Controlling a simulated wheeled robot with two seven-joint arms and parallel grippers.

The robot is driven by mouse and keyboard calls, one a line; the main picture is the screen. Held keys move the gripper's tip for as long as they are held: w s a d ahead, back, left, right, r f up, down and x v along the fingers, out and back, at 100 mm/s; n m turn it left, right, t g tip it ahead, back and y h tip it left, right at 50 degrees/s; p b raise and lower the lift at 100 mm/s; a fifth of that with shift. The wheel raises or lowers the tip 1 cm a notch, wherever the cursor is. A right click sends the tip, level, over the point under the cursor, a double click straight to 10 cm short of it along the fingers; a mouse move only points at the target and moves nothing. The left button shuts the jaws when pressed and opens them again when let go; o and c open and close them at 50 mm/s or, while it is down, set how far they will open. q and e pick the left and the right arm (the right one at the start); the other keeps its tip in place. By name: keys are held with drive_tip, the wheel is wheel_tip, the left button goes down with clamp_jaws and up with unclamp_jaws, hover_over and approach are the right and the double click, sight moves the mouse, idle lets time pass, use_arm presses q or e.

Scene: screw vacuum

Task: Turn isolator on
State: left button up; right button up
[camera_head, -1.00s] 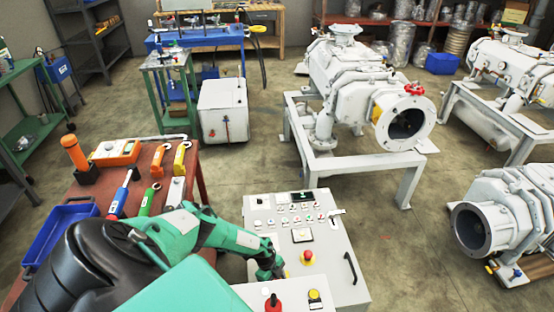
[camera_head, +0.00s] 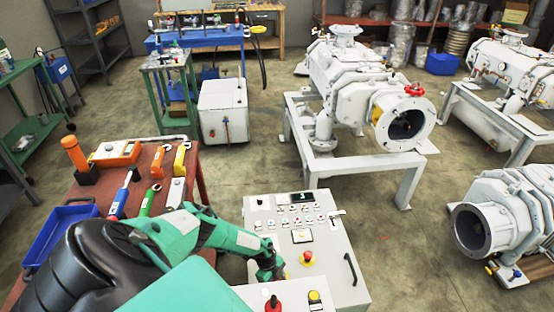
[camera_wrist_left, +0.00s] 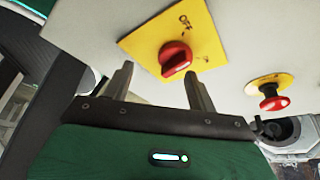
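The isolator is a red rotary knob (camera_wrist_left: 175,59) on a yellow plate (camera_wrist_left: 135,45) with ON and OFF markings, set in the pale panel face. In the left wrist view, my open left gripper (camera_wrist_left: 159,70) points at it, with one finger on each side of the knob and visible gaps between. In the head view, my left gripper (camera_head: 271,270) is low over the left part of the grey control cabinet (camera_head: 345,285), and the isolator is hidden there. My right gripper is not in view.
A red mushroom button on a yellow plate (camera_wrist_left: 272,98) lies right of the isolator in the wrist view. The cabinet top carries several small buttons and a red emergency button (camera_head: 307,257). A red tool table (camera_head: 150,210) stands left.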

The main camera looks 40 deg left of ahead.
use_arm(q)
drive_tip(key=shift+p+v, duration=0.45)
drive_tip(key=shift+v, duration=0.4)
drive_tip(key=shift+w+a+r+p, duration=0.15)
drive_tip(key=shift+w+r+p, duration=0.1)
drive_tip(key=shift+r+p, duration=0.25)
drive_tip(key=shift+a+r, duration=0.1)
drive_tip(key=shift+r, duration=0.2)
drive_tip(key=shift+w+p+v, duration=0.25)
drive_tip(key=shift+p+v, duration=0.75)
drive_tip(key=shift+v, duration=0.25)
drive_tip(key=w+p+v, duration=0.2)
drive_tip(key=p+v, duration=0.4)
drive_tip(key=v, duration=0.3)
drive_tip(key=shift+r+p, duration=0.35)
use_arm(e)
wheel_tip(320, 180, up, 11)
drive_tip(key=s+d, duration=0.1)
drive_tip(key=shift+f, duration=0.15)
